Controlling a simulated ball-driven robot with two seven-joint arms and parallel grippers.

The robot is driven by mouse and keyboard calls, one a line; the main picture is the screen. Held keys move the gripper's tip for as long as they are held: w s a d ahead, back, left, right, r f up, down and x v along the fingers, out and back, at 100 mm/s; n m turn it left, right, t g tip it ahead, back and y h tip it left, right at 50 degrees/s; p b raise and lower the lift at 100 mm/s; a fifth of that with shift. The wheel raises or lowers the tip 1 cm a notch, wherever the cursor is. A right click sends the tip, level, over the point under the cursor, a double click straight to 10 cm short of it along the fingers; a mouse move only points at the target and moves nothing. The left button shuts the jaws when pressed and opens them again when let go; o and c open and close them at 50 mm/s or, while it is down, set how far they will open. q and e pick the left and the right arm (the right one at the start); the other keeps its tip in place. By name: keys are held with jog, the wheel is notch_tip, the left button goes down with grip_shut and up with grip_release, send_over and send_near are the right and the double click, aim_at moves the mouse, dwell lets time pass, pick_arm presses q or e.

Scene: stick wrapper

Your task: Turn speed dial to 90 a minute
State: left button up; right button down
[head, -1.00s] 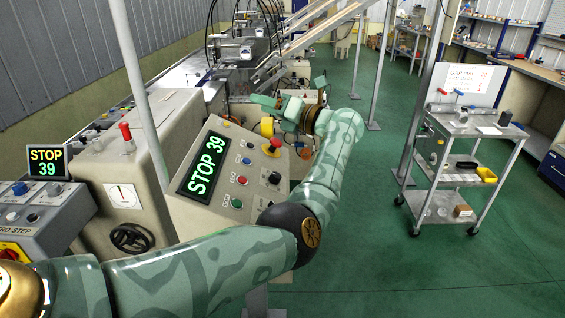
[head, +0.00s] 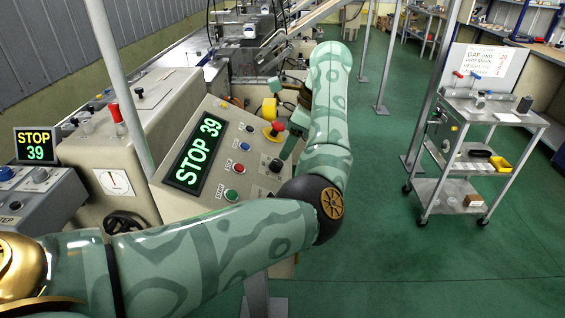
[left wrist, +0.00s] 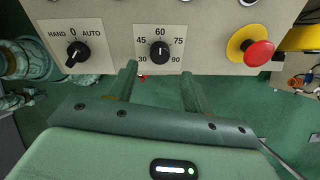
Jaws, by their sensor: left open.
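The speed dial (left wrist: 159,50) is a black knob on a white plate marked 30, 45, 60, 75 and 90 in the left wrist view. Its white mark points up, at about 60. In the head view the dial (head: 276,165) sits on the slanted beige control panel (head: 222,127). My left gripper (left wrist: 159,74) is open and empty, its two fingers below and to either side of the dial, not closed on it. In the head view the left gripper (head: 289,147) is beside the dial, partly hidden by my arm. My right gripper is not in view.
A HAND-0-AUTO selector (left wrist: 76,53) is left of the dial, and a red emergency stop (left wrist: 259,53) on yellow is right of it. The panel display (head: 197,151) reads STOP 39. A steel trolley (head: 487,116) stands at the right, with open green floor around it.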

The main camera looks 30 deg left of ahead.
aim_at(279, 163)
pick_arm(q)
jog(key=x, duration=0.4)
jog(key=shift+a+f+b, duration=0.1)
jog(key=shift+f+b, duration=0.2)
jog(key=shift+b, duration=0.1)
jog(key=shift+s+a+f, duration=0.1)
jog(key=shift+s+f, duration=0.05)
jog(key=shift+f, duration=0.15)
jog(key=shift+c, duration=0.3)
jog(key=c, duration=0.9)
jog(key=shift+r, duration=0.1)
